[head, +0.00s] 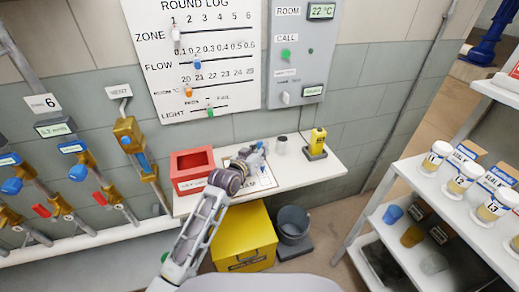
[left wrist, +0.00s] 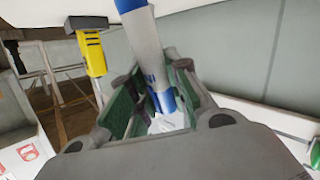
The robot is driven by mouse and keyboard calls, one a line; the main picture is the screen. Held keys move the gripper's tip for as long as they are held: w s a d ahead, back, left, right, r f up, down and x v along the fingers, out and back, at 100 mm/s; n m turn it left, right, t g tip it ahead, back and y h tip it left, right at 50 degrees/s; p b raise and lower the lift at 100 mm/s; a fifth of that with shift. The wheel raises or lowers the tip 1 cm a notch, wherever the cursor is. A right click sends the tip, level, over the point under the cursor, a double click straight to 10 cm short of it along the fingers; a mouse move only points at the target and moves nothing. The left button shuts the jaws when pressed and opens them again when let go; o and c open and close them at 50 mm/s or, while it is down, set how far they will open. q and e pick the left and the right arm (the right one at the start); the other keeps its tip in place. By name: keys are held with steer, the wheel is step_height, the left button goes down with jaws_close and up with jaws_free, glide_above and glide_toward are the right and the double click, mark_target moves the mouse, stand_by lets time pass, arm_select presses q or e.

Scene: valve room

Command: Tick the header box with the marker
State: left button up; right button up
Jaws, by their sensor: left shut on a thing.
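My left gripper (head: 252,160) reaches over the white shelf from below and is shut on the marker. In the left wrist view the marker (left wrist: 147,42) is a white and blue stick between the green-padded fingers (left wrist: 152,100). In the head view only a small blue part of the marker shows by the fingertips. A sheet (head: 264,183) with dark print lies on the shelf under the gripper, partly hidden by it. The header box is too small or hidden to make out. I cannot tell whether the marker touches the sheet. My right gripper is not in view.
A red open box (head: 190,160) stands left of the sheet. A grey cup (head: 281,145) and a yellow device (head: 317,142) stand at the right. A yellow bin (head: 243,240) and a dark bucket (head: 292,222) are below. The shelf's right front (head: 315,170) is clear.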

arm_select(q)
steer(key=shift+s+d, duration=0.1)
steer(key=shift+d, duration=0.1)
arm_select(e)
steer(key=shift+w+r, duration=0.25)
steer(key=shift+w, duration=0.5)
arm_select(q)
steer(key=shift+f, duration=0.1)
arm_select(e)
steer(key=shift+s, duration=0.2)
arm_select(q)
steer(key=shift+a, duration=0.3)
steer(key=shift+w, duration=0.2)
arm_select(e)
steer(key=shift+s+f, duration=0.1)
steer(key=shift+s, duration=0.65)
arm_select(q)
steer(key=shift+a, duration=0.15)
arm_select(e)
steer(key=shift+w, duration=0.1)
arm_select(q)
steer(key=shift+w+a, duration=0.25)
steer(key=shift+a, duration=0.15)
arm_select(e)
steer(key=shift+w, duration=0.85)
